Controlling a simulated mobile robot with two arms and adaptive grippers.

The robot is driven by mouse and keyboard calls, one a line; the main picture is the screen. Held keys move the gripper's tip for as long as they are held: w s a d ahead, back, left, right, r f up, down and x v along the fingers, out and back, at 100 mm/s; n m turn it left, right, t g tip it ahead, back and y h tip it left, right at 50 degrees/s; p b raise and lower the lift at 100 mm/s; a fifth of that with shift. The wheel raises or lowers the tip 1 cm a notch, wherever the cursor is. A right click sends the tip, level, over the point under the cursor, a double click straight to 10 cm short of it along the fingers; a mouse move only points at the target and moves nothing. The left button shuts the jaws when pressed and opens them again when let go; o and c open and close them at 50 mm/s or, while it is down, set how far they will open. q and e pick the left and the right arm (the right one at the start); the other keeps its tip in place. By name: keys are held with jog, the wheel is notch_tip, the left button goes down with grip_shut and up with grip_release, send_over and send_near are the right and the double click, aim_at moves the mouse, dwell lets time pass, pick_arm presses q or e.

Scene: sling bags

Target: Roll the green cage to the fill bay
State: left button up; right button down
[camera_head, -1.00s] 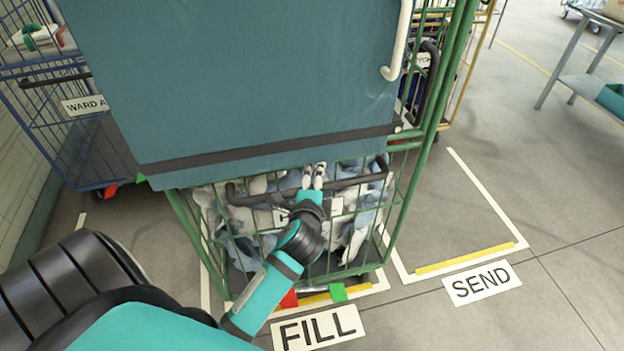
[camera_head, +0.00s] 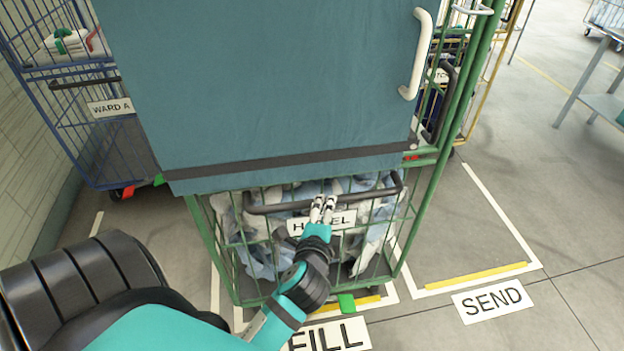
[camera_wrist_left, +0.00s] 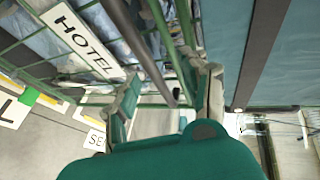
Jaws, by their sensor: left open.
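The green cage (camera_head: 418,222) stands on the floor just behind the FILL sign (camera_head: 326,336), inside the white lines and by the yellow strip of that bay. Crumpled pale linen shows through the lower mesh. Its black push bar (camera_head: 372,188) crosses the front above a HOTEL label (camera_wrist_left: 84,44). My left gripper (camera_head: 323,203) is open at the bar. In the left wrist view the bar (camera_wrist_left: 148,52) runs between the parted fingers (camera_wrist_left: 168,92); contact is unclear. My right gripper is out of view.
A blue cage (camera_head: 62,128) labelled WARD A stands at the left by the wall. A yellow cage (camera_head: 490,72) is behind the green one. The bay behind the SEND sign (camera_head: 493,300) is empty floor. A grey table (camera_head: 600,105) stands at the far right.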

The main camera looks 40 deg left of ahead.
pick_arm(q)
jog(key=f+b+v, duration=0.1)
jog(key=v, duration=1.2)
jog(key=shift+s+f, duration=0.3)
jog(key=shift+s, duration=0.05)
dwell(0.3)
jog(key=shift+d, duration=0.1)
dwell(0.4)
jog(key=shift+f, duration=0.15)
dwell(0.3)
